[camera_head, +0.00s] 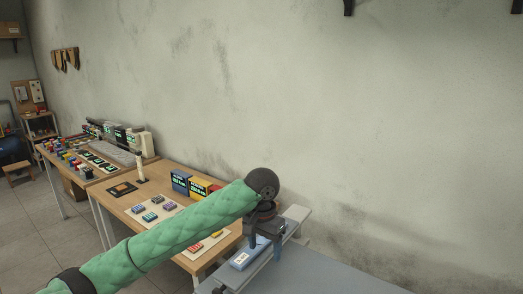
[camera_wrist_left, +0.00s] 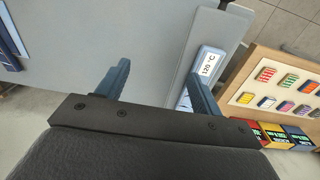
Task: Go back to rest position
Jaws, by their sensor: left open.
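My left arm, in a green quilted sleeve, reaches in from the lower left in the head view. My left gripper (camera_head: 264,236) is at its end, over the grey bench at the lower middle. In the left wrist view the two blue-grey fingers of the left gripper (camera_wrist_left: 159,72) are spread apart, with only grey bench surface between them. A blue block with a white label reading 120 °C (camera_wrist_left: 208,64) lies beside the right finger, which partly covers it. The same block (camera_head: 242,259) shows just below the gripper in the head view. My right gripper is not in view.
A wooden table (camera_head: 122,199) with coloured blocks on pale boards stands left of the grey bench (camera_head: 340,276). Another table (camera_head: 77,177) with a keyboard and small devices is farther back. A bare wall (camera_head: 380,110) rises behind. Tiled floor is open at left.

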